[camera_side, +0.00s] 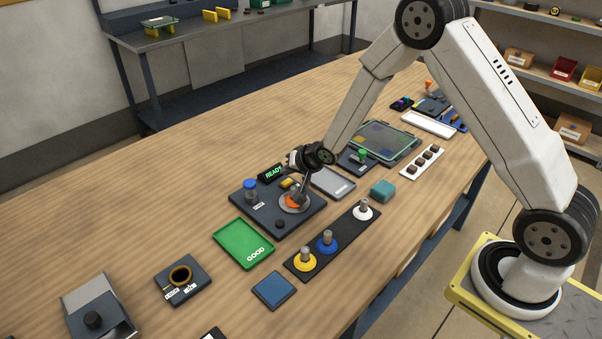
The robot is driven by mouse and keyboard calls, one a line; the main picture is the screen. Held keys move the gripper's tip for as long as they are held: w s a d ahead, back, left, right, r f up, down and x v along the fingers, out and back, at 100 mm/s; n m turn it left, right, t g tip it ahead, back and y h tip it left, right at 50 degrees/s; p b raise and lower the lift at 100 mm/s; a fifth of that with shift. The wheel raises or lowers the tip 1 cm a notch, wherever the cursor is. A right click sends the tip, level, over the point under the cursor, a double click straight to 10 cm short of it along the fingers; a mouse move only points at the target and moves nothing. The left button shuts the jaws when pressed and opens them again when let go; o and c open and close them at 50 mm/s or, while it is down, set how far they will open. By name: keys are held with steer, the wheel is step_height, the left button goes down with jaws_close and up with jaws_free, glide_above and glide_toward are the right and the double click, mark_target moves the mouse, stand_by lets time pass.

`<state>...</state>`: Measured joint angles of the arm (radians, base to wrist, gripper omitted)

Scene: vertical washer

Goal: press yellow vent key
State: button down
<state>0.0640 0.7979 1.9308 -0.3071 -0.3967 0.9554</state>
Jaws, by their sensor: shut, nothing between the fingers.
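A dark square station (262,222) lies on the wooden table near the middle of the view. A small yellow block (287,183), which looks like the yellow vent key, is on its far edge, partly behind my wrist. My gripper (297,201) points down over a round grey seat (306,207) with an orange piece (291,202) on the same station. Its fingers are shut and empty, to the near right of the yellow block and apart from it. Whether the fingertips touch the orange piece cannot be told.
A READY display (273,172) stands behind the station. A blue-capped jar (250,190) and a black knob (280,223) are on it. A green GOOD tray (243,243), a strip with yellow, blue and white bases (340,240) and a teal block (383,190) lie around it. The far-left table is clear.

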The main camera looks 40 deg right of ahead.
mark_target(289, 183)
steer(key=shift+r, duration=2.15)
steer(key=s+r+n+g, duration=0.2)
steer(key=s+n+g, duration=0.1)
steer(key=s, duration=0.9)
steer(key=s+a+r+n+g+h, duration=0.1)
steer(key=s+r+n+g, duration=0.2)
steer(key=s, duration=1)
steer(key=shift+s+a+r+n+g, duration=0.2)
steer(key=shift+s+r+n+g, duration=0.1)
steer(key=shift+n, duration=0.6)
